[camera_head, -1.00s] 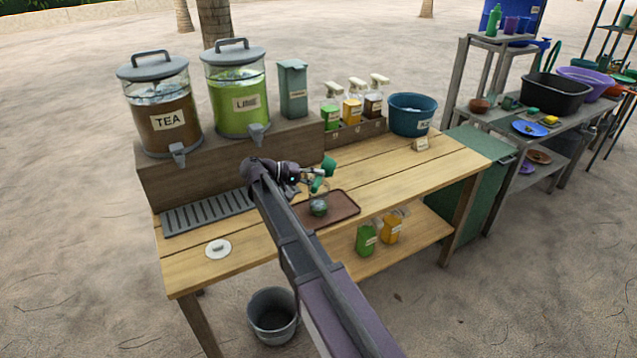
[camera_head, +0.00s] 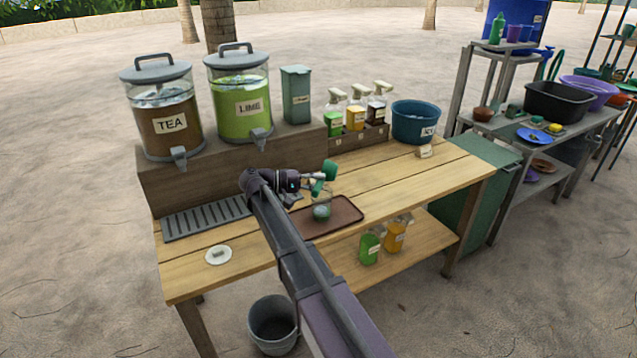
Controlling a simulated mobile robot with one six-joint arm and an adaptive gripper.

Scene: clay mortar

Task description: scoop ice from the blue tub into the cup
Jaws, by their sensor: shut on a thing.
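The blue tub (camera_head: 415,122), labelled as ice, stands at the back right of the wooden table. The clear cup (camera_head: 321,208) stands on the brown tray (camera_head: 345,217) in front of my gripper, with something pale inside. My gripper (camera_head: 314,183) is above the cup, shut on a green scoop (camera_head: 329,170). The scoop is tilted, with its head raised and a green part low over the cup's rim. Whether ice is in the scoop is too small to tell.
Tea (camera_head: 160,120) and lime (camera_head: 240,100) dispensers stand on a raised wooden block at the back left. Several bottles (camera_head: 356,112) stand in a rack left of the tub. A white lid (camera_head: 218,255) lies at the front left.

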